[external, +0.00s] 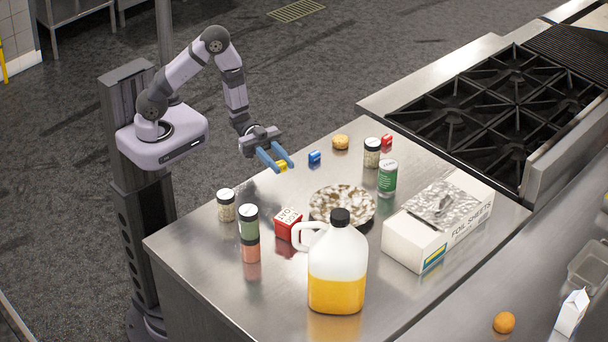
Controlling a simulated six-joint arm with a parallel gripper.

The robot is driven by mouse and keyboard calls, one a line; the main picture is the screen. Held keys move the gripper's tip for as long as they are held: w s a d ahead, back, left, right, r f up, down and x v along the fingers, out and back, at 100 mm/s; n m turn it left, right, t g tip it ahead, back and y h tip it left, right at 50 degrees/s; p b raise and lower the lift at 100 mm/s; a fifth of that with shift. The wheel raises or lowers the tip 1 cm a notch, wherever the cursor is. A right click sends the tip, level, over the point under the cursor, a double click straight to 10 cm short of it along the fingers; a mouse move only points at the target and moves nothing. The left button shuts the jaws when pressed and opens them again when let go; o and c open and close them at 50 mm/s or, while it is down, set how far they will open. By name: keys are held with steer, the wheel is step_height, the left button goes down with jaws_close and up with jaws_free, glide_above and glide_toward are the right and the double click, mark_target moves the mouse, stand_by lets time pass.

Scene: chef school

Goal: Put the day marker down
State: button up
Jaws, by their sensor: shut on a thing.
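The day marker (282,167) looks like a small yellow block. My gripper (285,164) has blue fingers and is shut on it. The fingers partly cover the block. My gripper is over the far left part of the steel counter (215,263), left of a small blue block (314,157). I cannot tell from this view whether the yellow block touches the counter or hangs just above it.
A speckled plate (343,200), a red box (288,223), spice jars (226,205), a juice jug (337,270) and a foil box (420,240) stand nearer the camera. A bun (341,141) and a small red block (387,140) lie farther right. The stove (480,115) is beyond.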

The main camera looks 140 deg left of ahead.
steer(key=shift+w+d+f, duration=0.15)
steer(key=shift+d+f, duration=0.15)
steer(key=w+d+r+m+g+h+b, duration=0.1)
steer(key=w+d+r+m+h+b, duration=0.15)
steer(key=w+d+b, duration=0.35)
steer(key=w+d+r+m+g+h+b, duration=0.1)
steer(key=d+m+h+b, duration=0.2)
steer(key=d, duration=0.4)
step_height(320, 180, up, 4)
steer(key=n+t+y+b, duration=0.1)
steer(key=n+y, duration=0.1)
steer(key=n, duration=0.1)
glide_above(288, 216)
steer(key=shift+r, duration=0.15)
steer(key=shift+f, duration=4.95)
